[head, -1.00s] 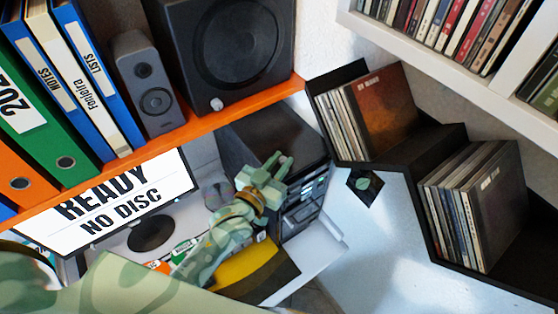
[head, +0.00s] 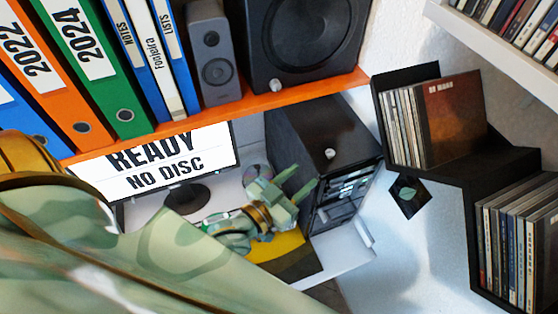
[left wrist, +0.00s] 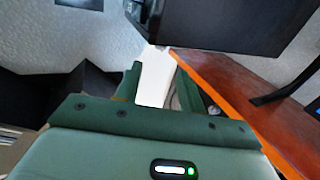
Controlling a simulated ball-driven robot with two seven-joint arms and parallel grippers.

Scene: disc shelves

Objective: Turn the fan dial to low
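A small silver knob (head: 330,153) sits on the black computer case (head: 315,125); it may be the fan dial. A similar knob (head: 275,85) is on the big speaker above. I cannot read markings on either. My left gripper (head: 300,184) is open and empty, its two green fingers apart. It is just left of and below the case knob in the head view, not touching it. In the left wrist view, the open fingers (left wrist: 158,82) have a pale surface seen between them. My right gripper is not in view.
The orange shelf (head: 215,118) with binders and speakers runs above the monitor (head: 155,165). A black record shelf (head: 440,172) is on the right. In the left wrist view, an orange-brown board (left wrist: 245,105) runs close beside the gripper.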

